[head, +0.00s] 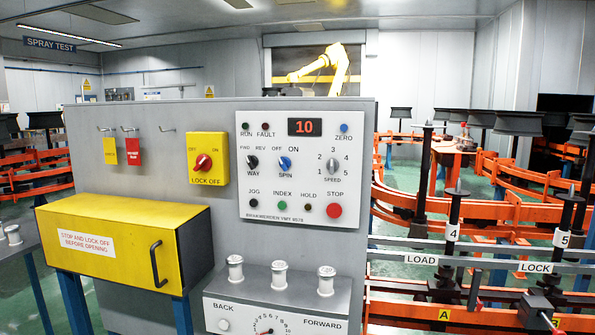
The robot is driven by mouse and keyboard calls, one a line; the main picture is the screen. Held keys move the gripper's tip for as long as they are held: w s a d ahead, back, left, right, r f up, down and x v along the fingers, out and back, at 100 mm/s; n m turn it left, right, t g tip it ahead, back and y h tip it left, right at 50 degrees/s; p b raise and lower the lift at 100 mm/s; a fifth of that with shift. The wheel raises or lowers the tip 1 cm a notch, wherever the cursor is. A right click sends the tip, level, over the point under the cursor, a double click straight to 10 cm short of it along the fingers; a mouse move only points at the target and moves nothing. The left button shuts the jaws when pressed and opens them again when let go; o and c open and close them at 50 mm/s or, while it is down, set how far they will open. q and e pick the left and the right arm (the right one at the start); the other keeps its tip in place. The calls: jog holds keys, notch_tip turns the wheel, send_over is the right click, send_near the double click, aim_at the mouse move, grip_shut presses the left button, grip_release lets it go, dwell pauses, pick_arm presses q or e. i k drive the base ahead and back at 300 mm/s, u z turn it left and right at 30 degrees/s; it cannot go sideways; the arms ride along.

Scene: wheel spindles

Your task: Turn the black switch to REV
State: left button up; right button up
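The black switch (252,162) is a small rotary knob labelled WAY on the white control panel (350,190). FWD is printed at its upper left and REV at its upper right. Its pale pointer mark seems to lean toward the upper left, on the FWD side, but it is too small to be sure. The blue SPIN switch (285,163) sits just to its right, with OFF and ON above it. Neither of my grippers is in the head view, and nothing touches or covers the black switch.
The panel also carries a grey SPEED knob (332,165), a red STOP button (334,210) and a display (305,127) reading 10. A yellow lock-off box (208,172) is left of it. A yellow cover (110,235) and a ledge with metal spools (326,280) jut out below.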

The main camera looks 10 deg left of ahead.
aim_at(252, 161)
jog(key=u, duration=0.45)
jog(key=k, duration=0.95)
jog(key=u, duration=1.95)
jog(key=i, duration=2.3)
jog(key=z, duration=0.9)
jog(key=i, duration=1.2)
jog(key=z, duration=1.3)
